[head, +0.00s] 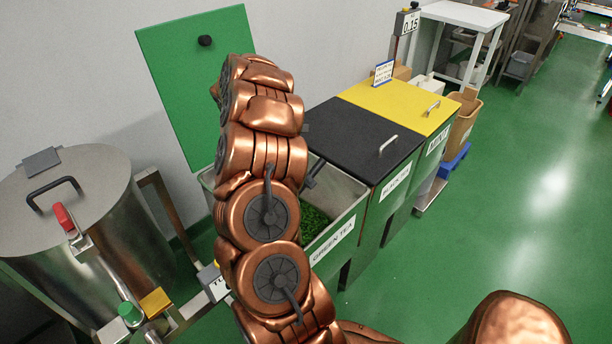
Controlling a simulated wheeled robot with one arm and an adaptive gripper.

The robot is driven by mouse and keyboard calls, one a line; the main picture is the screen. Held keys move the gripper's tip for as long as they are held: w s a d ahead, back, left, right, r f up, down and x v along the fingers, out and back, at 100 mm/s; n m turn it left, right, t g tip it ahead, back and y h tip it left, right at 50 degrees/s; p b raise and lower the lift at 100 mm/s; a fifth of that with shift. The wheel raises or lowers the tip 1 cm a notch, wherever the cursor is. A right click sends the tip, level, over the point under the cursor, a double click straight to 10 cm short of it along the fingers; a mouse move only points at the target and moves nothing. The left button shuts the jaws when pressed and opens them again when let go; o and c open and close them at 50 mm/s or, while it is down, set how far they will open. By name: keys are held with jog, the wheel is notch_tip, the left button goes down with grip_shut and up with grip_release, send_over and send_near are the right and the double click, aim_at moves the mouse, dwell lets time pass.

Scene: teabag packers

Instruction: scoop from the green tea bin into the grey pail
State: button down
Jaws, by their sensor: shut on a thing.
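The green tea bin (345,222) stands in the middle, a metal bin with a white "GREEN TEA" label on its front. Its green lid (175,60) is raised against the wall. Green tea leaves (312,222) show inside, to the right of my arm. My copper arm rises in front of the bin and covers its left part. I cannot make out my gripper behind the arm. A small dark part (313,172) shows beside the arm over the bin's back; I cannot tell what it is. I see no scoop and no grey pail.
A black-lidded bin (350,135) and a yellow-lidded bin (400,100) stand to the right, both closed. A large steel drum (90,230) with a red-handled fitting is at left. The green floor (500,200) at right is clear.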

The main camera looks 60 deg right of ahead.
notch_tip(320, 180, down, 23)
jog(key=b, duration=1.2)
jog(key=shift+f, duration=0.15)
dwell(0.7)
notch_tip(320, 180, up, 42)
jog(key=p, duration=2.6)
jog(key=shift+f, duration=0.1)
